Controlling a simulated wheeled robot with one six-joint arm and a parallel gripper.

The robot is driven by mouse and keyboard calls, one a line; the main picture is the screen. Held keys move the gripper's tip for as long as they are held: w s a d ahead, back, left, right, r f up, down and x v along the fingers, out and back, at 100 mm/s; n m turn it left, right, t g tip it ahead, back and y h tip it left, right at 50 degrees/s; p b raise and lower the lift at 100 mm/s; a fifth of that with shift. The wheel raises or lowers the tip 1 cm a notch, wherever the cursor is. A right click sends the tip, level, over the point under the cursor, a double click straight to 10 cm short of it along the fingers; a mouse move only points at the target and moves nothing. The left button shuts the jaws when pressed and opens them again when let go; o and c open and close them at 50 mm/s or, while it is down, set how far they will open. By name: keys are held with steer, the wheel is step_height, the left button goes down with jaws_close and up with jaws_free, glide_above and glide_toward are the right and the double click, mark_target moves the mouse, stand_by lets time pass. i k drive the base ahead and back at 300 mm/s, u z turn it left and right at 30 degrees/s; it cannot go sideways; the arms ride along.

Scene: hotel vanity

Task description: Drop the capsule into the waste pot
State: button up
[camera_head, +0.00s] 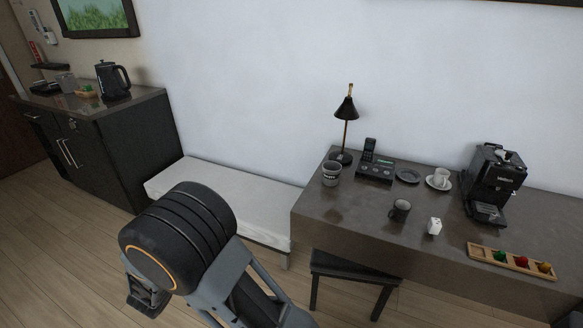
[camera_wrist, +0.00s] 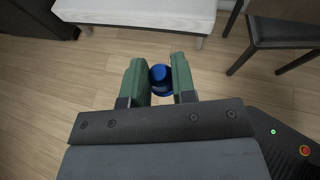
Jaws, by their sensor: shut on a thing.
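My gripper (camera_wrist: 158,65) shows in the wrist view with its two green fingers on either side of a blue capsule (camera_wrist: 160,78). It is shut on the capsule and holds it above the wooden floor. In the head view my arm covers most of the gripper, and the capsule cannot be seen there. A small round pot with a pale lettered band (camera_head: 331,174), which looks like the waste pot, stands upright on the dark desk (camera_head: 360,215) near its left end, in front of the lamp. My gripper is well to the left of it, away from the desk.
On the desk are a black lamp (camera_head: 346,110), a phone (camera_head: 374,168), a dark mug (camera_head: 400,210), a white cup (camera_head: 439,178), a coffee machine (camera_head: 492,184) and a wooden tray (camera_head: 480,254) of coloured capsules. A stool (camera_head: 352,270) and white bench (camera_head: 225,190) stand nearby.

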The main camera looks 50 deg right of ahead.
mark_target(333, 180)
steer(key=z, duration=0.05)
steer(key=i, duration=0.95)
steer(key=z, duration=1)
steer(key=i, duration=0.75)
steer(key=z, duration=0.7)
